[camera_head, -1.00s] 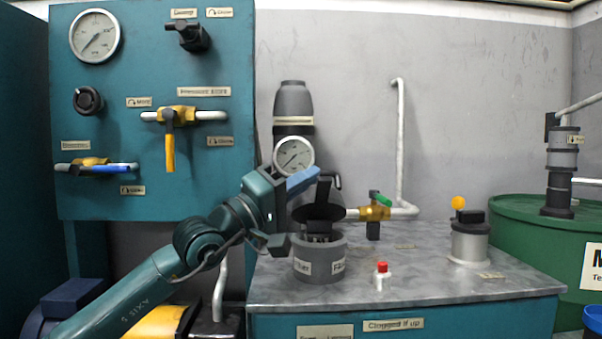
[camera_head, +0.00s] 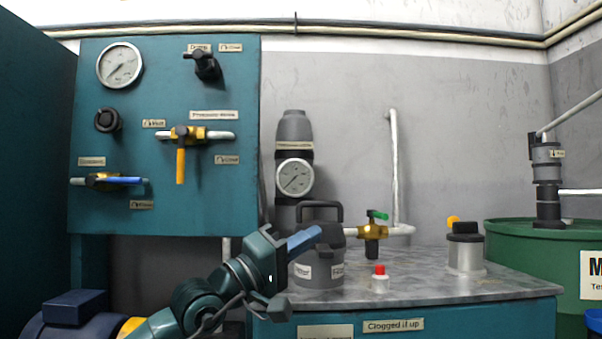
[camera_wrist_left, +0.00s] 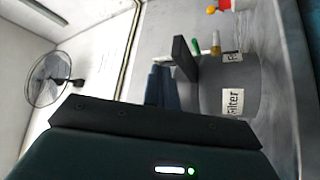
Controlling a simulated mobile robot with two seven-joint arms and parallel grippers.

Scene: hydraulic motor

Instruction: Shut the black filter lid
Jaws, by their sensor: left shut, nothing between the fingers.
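The grey filter housing (camera_head: 318,274) stands on the metal table top, with pale labels on its side. In the left wrist view the blue fingers (camera_wrist_left: 162,86) are beside the dark handle (camera_wrist_left: 185,58) and the labelled housing (camera_wrist_left: 232,88). My right gripper is not in view.
A brass valve with a green handle (camera_head: 373,230) stands behind right of the filter. A red-topped button (camera_head: 380,273) and a black-capped cylinder (camera_head: 466,248) are on the table to the right. A gauge (camera_head: 295,177) is behind.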

